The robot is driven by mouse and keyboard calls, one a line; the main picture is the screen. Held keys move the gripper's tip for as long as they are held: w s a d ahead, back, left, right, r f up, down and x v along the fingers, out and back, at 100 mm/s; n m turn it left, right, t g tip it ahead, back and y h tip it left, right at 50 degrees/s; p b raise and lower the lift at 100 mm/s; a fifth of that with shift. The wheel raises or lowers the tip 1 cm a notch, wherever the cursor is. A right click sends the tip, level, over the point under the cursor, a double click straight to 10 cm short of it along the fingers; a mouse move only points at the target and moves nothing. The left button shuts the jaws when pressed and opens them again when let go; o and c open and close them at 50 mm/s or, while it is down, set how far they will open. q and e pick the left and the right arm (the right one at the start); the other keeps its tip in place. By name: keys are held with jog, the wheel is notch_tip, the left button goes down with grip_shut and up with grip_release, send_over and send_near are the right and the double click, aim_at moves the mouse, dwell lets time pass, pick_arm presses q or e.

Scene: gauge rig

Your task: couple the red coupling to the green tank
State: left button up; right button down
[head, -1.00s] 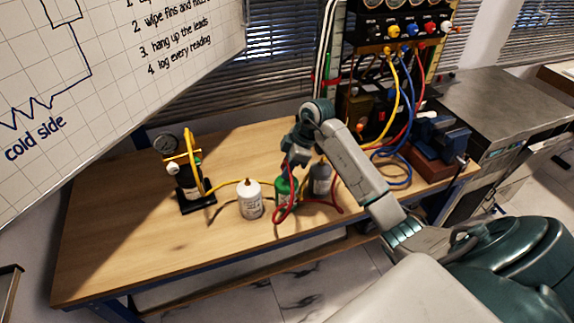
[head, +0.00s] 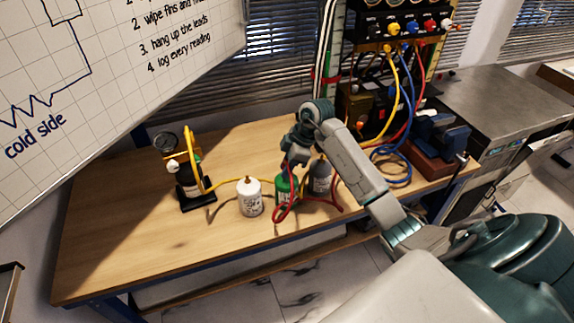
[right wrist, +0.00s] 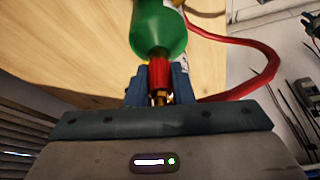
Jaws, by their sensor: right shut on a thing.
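The green tank (head: 286,190) stands upright on the bench, between a white tank and a grey tank. My right gripper (head: 291,166) is right above its top. In the right wrist view, my right gripper (right wrist: 158,84) is shut on the red coupling (right wrist: 158,72), with a blue finger on each side. The coupling is in line with the narrow end of the green tank (right wrist: 158,25) and appears to touch it. I cannot tell whether it is seated, as the joint is hidden. My left gripper is not in view.
A red hose (right wrist: 262,55) curves away from the tank area. The white tank (head: 249,198) and grey tank (head: 320,178) stand close on either side. A gauge stand (head: 188,183) with a yellow hose is at left. The front left of the bench (head: 120,240) is clear.

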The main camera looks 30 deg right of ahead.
dwell(0.8)
jog(key=c, duration=0.9)
grip_release()
jog(key=shift+o, duration=0.2)
jog(key=shift+d+r, duration=0.2)
jog(key=shift+r, duration=0.3)
jog(key=b+v, duration=0.2)
jog(key=v, duration=0.8)
jog(key=shift+b, duration=0.35)
